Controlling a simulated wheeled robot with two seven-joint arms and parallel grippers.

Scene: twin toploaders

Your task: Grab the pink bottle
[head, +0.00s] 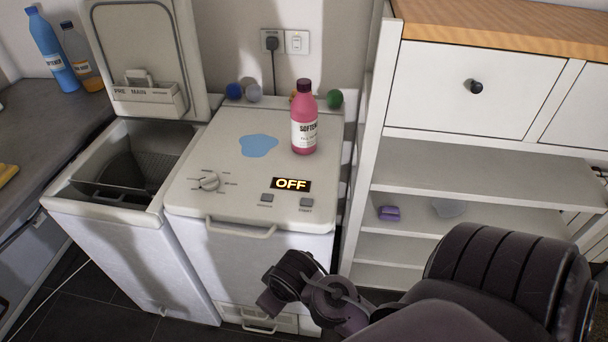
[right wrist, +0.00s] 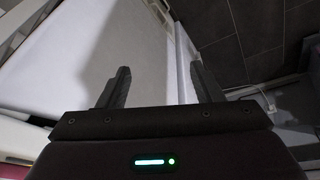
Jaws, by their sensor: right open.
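The pink bottle (head: 304,118) has a dark cap and a white label that reads as softener. It stands upright on the closed white lid of the right toploader (head: 210,165), toward the back right of the lid. My right arm comes in from the lower right in the head view, below and in front of the machine. In the right wrist view my right gripper (right wrist: 158,85) is open with nothing between its fingers, facing the white machine side and the dark floor. My left gripper is not in view.
A blue puddle (head: 259,145) lies left of the bottle. Several small coloured balls, one green (head: 335,98), sit behind it. The left toploader's lid (head: 143,50) stands open. A blue bottle (head: 50,48) stands on the left counter. A white shelf unit (head: 470,165) rises at right.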

